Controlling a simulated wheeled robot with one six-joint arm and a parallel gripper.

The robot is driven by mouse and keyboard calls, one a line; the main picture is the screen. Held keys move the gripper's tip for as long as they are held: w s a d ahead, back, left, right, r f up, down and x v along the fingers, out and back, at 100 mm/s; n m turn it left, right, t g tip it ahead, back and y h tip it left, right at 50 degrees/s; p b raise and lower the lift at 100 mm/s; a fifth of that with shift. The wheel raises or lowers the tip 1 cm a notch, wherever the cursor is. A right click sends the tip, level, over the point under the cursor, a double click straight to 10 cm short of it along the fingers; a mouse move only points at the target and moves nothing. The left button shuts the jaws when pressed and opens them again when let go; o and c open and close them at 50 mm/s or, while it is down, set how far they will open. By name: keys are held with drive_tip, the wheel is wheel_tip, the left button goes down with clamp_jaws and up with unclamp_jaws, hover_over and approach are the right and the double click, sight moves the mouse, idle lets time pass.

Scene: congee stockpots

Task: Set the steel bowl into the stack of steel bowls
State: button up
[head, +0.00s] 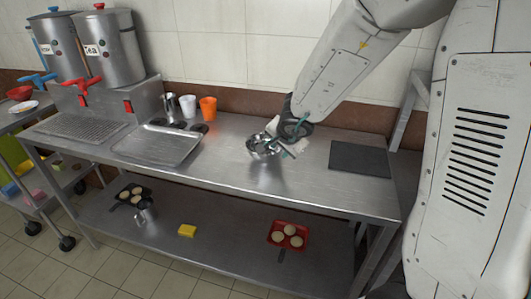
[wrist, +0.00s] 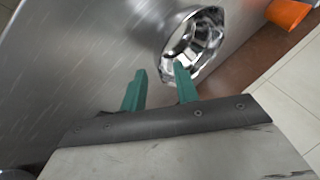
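Shiny steel bowlware (head: 262,147) stands on the steel counter, right of its middle. It also shows in the wrist view (wrist: 167,42), at the upper middle, with its round mouth visible. I cannot tell how many bowls are nested there; no separate steel bowl shows elsewhere. My gripper (head: 284,142) is low over the counter at the right side of the bowlware.
A dark mat (head: 359,159) lies right of the bowlware. A shallow tray (head: 158,145), a steel cup (head: 170,106) and white and orange cups (head: 208,109) stand to the left. Stockpots (head: 111,47) stand farther left. The lower shelf holds a red tray (head: 276,238) and a yellow block (head: 187,231).

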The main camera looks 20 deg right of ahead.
sight(278, 154)
drive_tip(key=shift+w+f, duration=0.25)
drive_tip(key=shift+f, duration=0.1)
drive_tip(key=shift+w+f, duration=0.1)
drive_tip(key=shift+x, duration=2.45)
drive_tip(key=shift+d, duration=0.15)
drive_tip(key=shift+c, duration=0.2)
clamp_jaws()
